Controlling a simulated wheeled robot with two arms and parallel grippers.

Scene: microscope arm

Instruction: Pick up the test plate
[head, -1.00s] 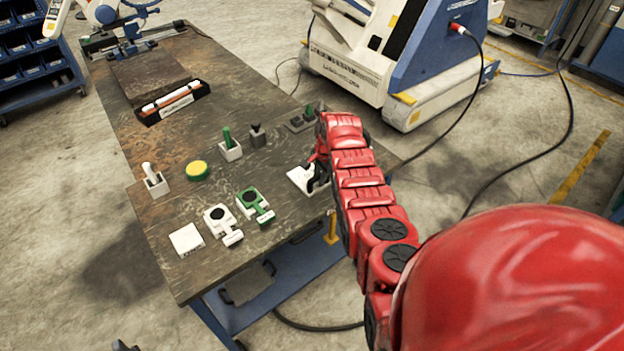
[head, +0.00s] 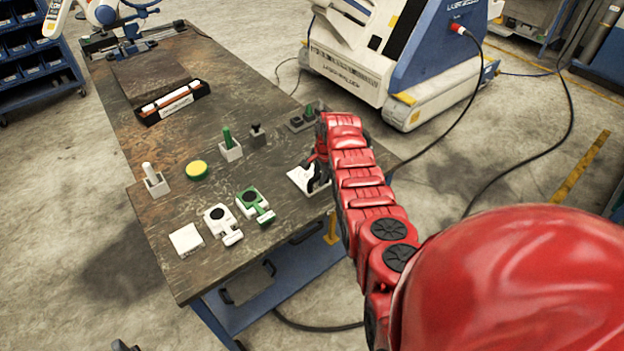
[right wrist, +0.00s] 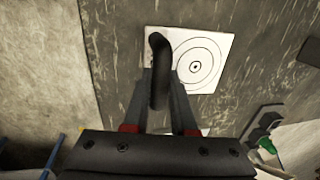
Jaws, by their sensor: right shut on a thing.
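The test plate is a white square with a black ringed target; it shows in the right wrist view (right wrist: 215,55) and in the head view (head: 301,180), at the table's right edge. A dark curved handle (right wrist: 159,58) stands over its left part. My right gripper (right wrist: 160,88) is shut on this handle, one finger on each side. In the head view my right gripper (head: 318,170) partly hides the plate. I cannot tell whether the plate touches the table. My left gripper is not in view.
On the table (head: 185,265) stand a white box (head: 187,239), white (head: 222,225) and green (head: 254,204) devices, a yellow-topped disc (head: 197,170), and a green-handled block (head: 229,146). A large white-and-blue machine (head: 370,65) stands on the floor beyond.

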